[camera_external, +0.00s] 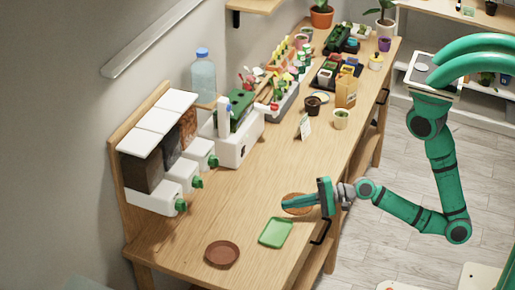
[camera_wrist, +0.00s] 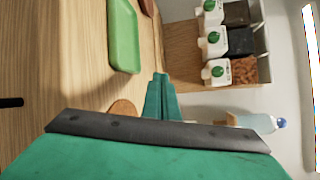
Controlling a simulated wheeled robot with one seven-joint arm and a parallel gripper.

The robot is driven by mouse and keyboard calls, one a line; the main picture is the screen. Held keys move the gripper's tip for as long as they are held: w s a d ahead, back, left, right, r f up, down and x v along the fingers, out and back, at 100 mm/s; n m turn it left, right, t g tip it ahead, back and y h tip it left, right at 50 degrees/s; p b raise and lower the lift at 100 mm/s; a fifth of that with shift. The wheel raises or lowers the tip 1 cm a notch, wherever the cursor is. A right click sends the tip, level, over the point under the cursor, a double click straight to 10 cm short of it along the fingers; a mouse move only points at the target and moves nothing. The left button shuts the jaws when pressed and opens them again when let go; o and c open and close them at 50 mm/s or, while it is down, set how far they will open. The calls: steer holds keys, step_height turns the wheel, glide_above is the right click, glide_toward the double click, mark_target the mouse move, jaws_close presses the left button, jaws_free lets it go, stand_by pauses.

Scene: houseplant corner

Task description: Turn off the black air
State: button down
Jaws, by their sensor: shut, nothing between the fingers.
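I cannot clearly pick out a black air device in either view. Three white-lidded dispensers (camera_external: 150,147) with green knobs stand at the left end of the bench. Their contents look dark brown, black and reddish brown. The black-filled middle one (camera_wrist: 240,41) and its green knob (camera_wrist: 213,37) show in the wrist view. A white unit with a green top (camera_external: 240,140) and a small red knob stands behind them. My gripper (camera_external: 286,205) is shut and empty above a round brown saucer (camera_external: 294,196). It also shows in the wrist view (camera_wrist: 161,76), apart from the dispensers.
A green tray (camera_external: 275,232) and a reddish-brown saucer (camera_external: 222,254) lie near the bench's front. A clear bottle with a blue cap (camera_external: 203,77) stands by the wall. Pots and planters fill the far end. The wooden bench (camera_external: 215,210) before the dispensers is clear.

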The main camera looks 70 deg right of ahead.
steer(key=w+d+h, duration=0.1)
steer(key=d, duration=0.3)
steer(key=w+d+h, duration=0.2)
steer(key=d, duration=0.1)
steer(key=w+d+t+h, duration=0.1)
steer(key=w+d, duration=0.1)
steer(key=d, duration=0.2)
steer(key=shift+w+d+m, duration=0.2)
steer(key=shift+d+m, duration=0.1)
steer(key=shift+m, duration=0.1)
steer(key=w+d+h, duration=0.1)
steer(key=d, duration=0.2)
steer(key=d+r+h, duration=0.1)
steer(key=d, duration=0.1)
steer(key=w+d+r+m+h, duration=0.1)
steer(key=d, duration=0.2)
steer(key=shift+w+d+r+t+h, duration=0.2)
steer(key=shift+w+d+t+h, duration=0.15)
steer(key=shift+t+h, duration=0.05)
glide_toward(244, 149)
steer(key=w, duration=0.1)
steer(key=w+f, duration=0.1)
steer(key=w, duration=0.2)
steer(key=shift+d+f, duration=0.2)
steer(key=shift+f, duration=0.2)
steer(key=shift+w+r, duration=0.1)
steer(key=shift+w, duration=0.9)
